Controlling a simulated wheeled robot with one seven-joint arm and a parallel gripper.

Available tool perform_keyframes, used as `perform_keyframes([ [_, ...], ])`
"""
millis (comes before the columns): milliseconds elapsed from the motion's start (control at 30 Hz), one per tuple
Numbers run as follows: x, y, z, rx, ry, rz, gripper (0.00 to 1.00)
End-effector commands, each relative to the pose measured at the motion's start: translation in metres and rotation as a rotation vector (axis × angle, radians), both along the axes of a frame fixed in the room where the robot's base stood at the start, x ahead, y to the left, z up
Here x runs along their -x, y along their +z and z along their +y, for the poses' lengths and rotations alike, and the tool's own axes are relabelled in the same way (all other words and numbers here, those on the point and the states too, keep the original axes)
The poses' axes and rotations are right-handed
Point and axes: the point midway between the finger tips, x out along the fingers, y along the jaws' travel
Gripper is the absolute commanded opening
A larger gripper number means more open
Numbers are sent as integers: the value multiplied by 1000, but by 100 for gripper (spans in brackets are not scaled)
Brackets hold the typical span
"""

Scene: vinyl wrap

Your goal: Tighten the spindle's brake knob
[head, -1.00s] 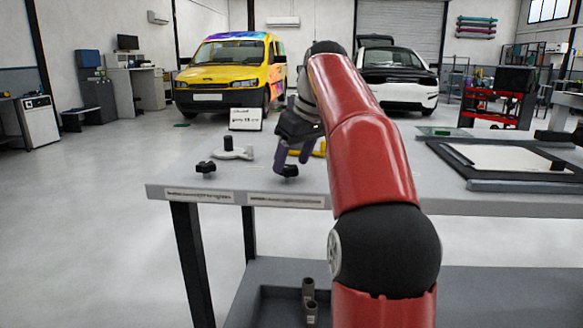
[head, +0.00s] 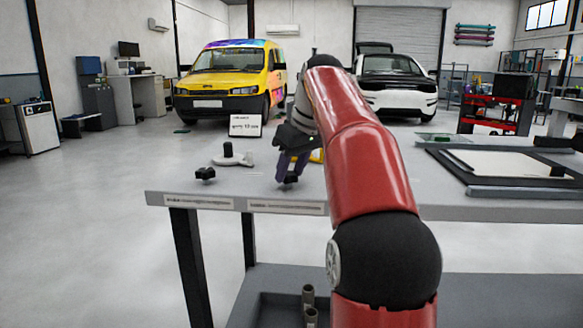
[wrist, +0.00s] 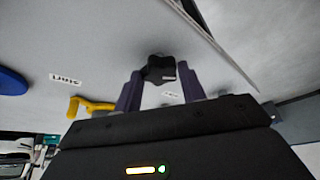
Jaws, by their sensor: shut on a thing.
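A black lobed knob (wrist: 160,68) sits between the two purple fingers of my gripper (wrist: 160,76) in the wrist view, and the gripper is shut on it. In the head view my gripper (head: 291,172) is low over the front edge of the grey bench (head: 400,185), with the same knob (head: 291,179) partly hidden at its fingertips. A second black knob (head: 205,174) stands to the left, near the bench's left corner. A pale fitting with a dark upright post (head: 232,156) lies behind it. I cannot tell from its shape whether this fitting is the spindle.
A white sign card (head: 245,126) stands at the bench's back edge. A yellow tool (wrist: 90,104) lies near my gripper. A dark framed tray with a pale sheet (head: 515,160) fills the bench's right side. Label strips (head: 198,202) line the front edge.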

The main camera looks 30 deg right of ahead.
Motion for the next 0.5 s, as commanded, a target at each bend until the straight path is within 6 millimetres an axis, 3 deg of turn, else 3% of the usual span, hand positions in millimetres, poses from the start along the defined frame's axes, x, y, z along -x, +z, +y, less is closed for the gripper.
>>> perform_keyframes([
  [500, 1, 3, 5, 1, -342, 0, 18],
])
